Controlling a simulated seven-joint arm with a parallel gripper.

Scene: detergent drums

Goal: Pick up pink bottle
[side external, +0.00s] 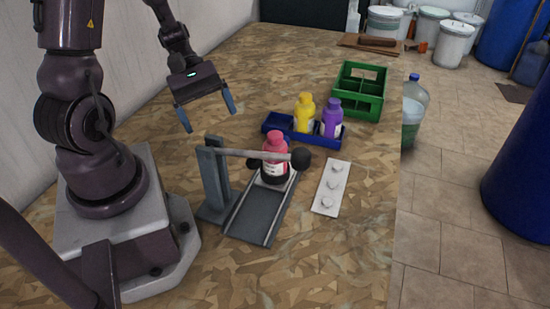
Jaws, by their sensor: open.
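The pink bottle (275,143) has a pink cap and top, a pale label and a dark lower part. It stands upright on a grey sloped or flat track (256,216). A grey bar (240,152) with a dark round knob (300,159) at its end passes in front of the bottle and hides part of it. The bar runs from a grey post (214,180). My gripper (208,118) is open and empty, with blue fingers. It hangs above the board, to the left of the bottle and apart from it.
A blue tray (283,139) behind the bottle holds a yellow bottle (304,113) and a purple bottle (331,118). A green crate (359,90) stands farther back. A white panel with several knobs (331,188) lies right of the track. The board's front right is clear.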

